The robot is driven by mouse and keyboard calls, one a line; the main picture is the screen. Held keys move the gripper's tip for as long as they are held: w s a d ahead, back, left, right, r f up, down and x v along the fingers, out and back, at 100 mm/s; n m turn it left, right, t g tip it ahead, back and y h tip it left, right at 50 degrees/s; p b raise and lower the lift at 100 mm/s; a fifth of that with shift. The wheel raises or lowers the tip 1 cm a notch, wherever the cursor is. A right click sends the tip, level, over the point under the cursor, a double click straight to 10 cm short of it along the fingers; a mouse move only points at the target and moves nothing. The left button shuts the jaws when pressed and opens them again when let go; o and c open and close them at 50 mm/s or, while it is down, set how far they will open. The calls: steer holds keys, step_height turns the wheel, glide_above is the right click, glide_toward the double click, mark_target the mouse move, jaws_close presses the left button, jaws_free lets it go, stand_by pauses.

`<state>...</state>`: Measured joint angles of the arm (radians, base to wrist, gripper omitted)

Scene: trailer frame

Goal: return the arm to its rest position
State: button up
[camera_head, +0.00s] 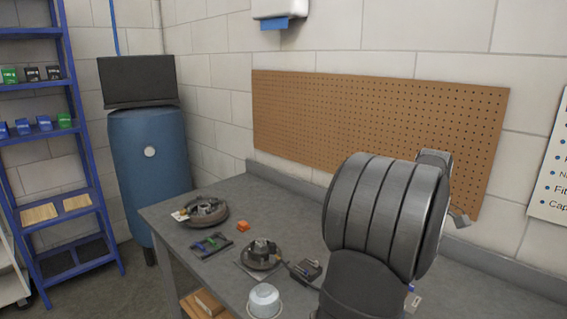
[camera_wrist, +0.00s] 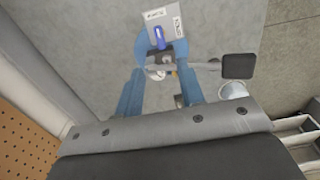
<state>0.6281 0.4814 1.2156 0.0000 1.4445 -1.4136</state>
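My gripper (camera_wrist: 161,45) shows in the wrist view as two blue fingers reaching away from a grey bolted housing. The fingers stand apart, and I see nothing clamped between them. Beyond their tips, a grey block with two white labels and a blue part lies on the grey surface; I cannot tell its exact distance from the tips. In the head view, my large dark arm link fills the right middle, in front of the pegboard and over the bench. My gripper is hidden in that view.
The grey bench (camera_head: 190,250) carries a dark round part (camera_head: 205,211), an orange block (camera_head: 243,226), a small tray (camera_head: 211,244), another round part (camera_head: 261,254) and a pale cup (camera_head: 264,301). A pegboard (camera_head: 350,125) hangs behind. A blue drum (camera_head: 150,175) and blue shelf (camera_head: 75,150) stand left.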

step_height(320, 180, down, 11)
steer(key=shift+r, duration=0.1)
stand_by(0.5)
step_height(320, 180, up, 17)
step_height(320, 180, down, 17)
steer(key=shift+f, duration=0.1)
steer(key=m, duration=0.7)
step_height(320, 180, up, 14)
steer(key=shift+f+m, duration=0.2)
steer(key=shift+m, duration=0.1)
stand_by(0.5)
steer(key=shift+o, duration=0.3)
